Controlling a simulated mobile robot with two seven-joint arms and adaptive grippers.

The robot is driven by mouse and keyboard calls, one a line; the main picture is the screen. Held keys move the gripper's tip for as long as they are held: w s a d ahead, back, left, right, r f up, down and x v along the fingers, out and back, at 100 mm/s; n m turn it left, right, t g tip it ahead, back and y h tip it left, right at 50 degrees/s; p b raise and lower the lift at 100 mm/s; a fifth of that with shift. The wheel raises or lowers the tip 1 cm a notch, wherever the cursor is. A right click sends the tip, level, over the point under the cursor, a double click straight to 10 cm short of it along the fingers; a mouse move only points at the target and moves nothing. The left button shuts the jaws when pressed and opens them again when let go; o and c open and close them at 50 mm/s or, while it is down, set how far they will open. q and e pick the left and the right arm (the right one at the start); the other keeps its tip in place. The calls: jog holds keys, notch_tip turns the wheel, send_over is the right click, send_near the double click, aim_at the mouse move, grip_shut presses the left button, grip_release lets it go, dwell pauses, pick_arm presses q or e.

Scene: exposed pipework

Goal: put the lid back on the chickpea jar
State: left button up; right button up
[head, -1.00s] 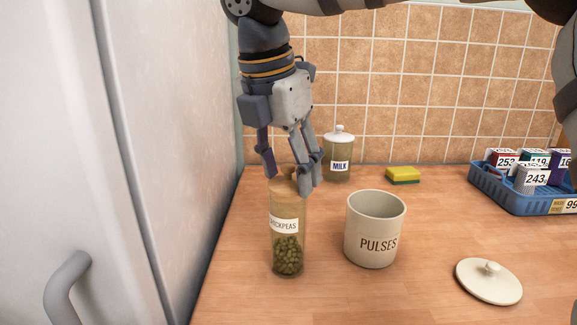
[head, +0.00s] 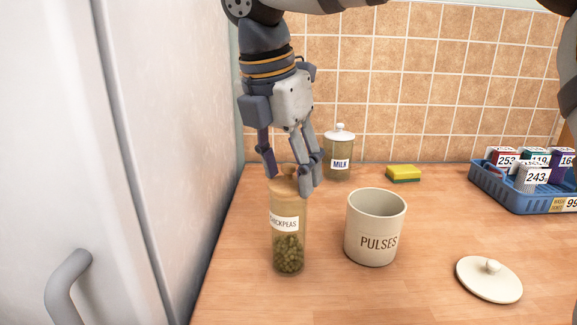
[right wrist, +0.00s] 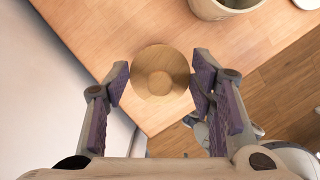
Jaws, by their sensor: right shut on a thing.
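The chickpea jar (head: 287,245) is a tall clear glass cylinder with a white CHICKPEAS label, partly filled with green-brown chickpeas. It stands upright on the wooden counter. A round wooden lid (head: 284,186) is at the jar's mouth, partly hidden by the fingers; whether it is fully seated I cannot tell. My right gripper (head: 289,182) points down over the jar, shut on the lid. In the right wrist view the lid (right wrist: 160,72), with its round knob, lies between the two purple-padded fingertips (right wrist: 163,78). My left gripper is not in view.
An open PULSES canister (head: 372,240) stands close right of the jar, its cream lid (head: 489,281) flat on the counter. Behind are a MILK jar (head: 339,160), a sponge (head: 403,174) and a blue basket (head: 520,197) of boxes. A fridge (head: 150,150) is at left.

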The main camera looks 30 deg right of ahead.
dwell(0.3)
jog(key=o, duration=1.2)
jog(key=shift+c, duration=0.2)
jog(key=shift+o, duration=0.5)
jog(key=o, duration=0.4)
jog(key=shift+r, duration=3.5)
grip_shut()
